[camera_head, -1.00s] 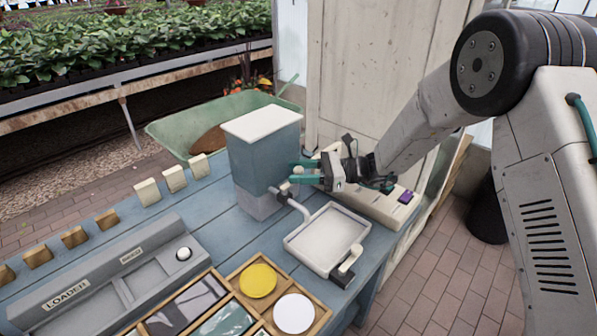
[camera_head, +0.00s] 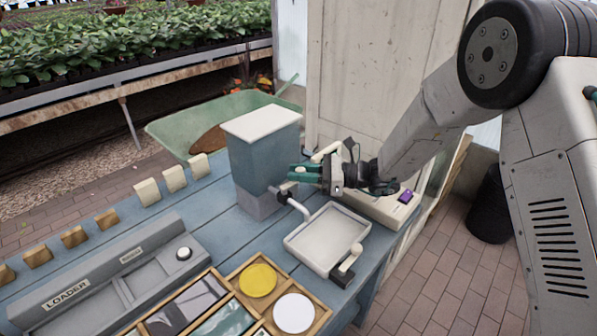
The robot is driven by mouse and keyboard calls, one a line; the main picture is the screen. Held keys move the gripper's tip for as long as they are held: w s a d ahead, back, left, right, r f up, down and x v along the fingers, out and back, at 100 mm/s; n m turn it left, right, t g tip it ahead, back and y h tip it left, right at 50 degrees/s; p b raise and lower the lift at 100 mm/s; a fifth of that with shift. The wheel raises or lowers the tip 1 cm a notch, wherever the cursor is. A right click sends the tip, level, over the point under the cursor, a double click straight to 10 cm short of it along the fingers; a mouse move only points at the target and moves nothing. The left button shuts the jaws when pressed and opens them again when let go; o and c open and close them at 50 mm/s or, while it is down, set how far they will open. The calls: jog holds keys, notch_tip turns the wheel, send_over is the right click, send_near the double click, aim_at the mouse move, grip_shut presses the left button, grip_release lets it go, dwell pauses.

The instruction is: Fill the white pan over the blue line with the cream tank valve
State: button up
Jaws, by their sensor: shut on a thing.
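The white pan (camera_head: 327,238) sits on the blue table below the spout at the right of the tank. The grey-blue tank (camera_head: 264,160) with a cream lid stands upright behind the pan. A grey spout (camera_head: 296,204) runs from its lower side toward the pan. My gripper (camera_head: 299,175) is at the tank's right side, just above the spout, its teal fingers shut on the valve, which is mostly hidden by the fingers.
A cream device with a purple display (camera_head: 404,197) lies behind the pan. A small cream lever (camera_head: 349,262) stands at the pan's front right. A grey loader tray (camera_head: 105,285) and a wooden tray with yellow and white discs (camera_head: 258,280) are in front.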

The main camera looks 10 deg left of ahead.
jog(key=shift+s+d+m+t+h, duration=0.35)
jog(key=shift+m+t, duration=0.7)
jog(key=shift+t, duration=0.6)
jog(key=shift+s+d+m+t+h, duration=0.15)
jog(key=shift+s+m+t, duration=0.3)
jog(key=shift+m+t, duration=0.9)
jog(key=shift+s+d+m+t+h, duration=0.3)
jog(key=shift+m+t, duration=0.5)
jog(key=shift+t, duration=1.1)
jog(key=shift+s+d, duration=0.1)
jog(key=o, duration=0.9)
jog(key=shift+o, duration=0.2)
jog(key=v, duration=0.7)
jog(key=shift+s+d, duration=0.2)
jog(key=shift+d, duration=0.1)
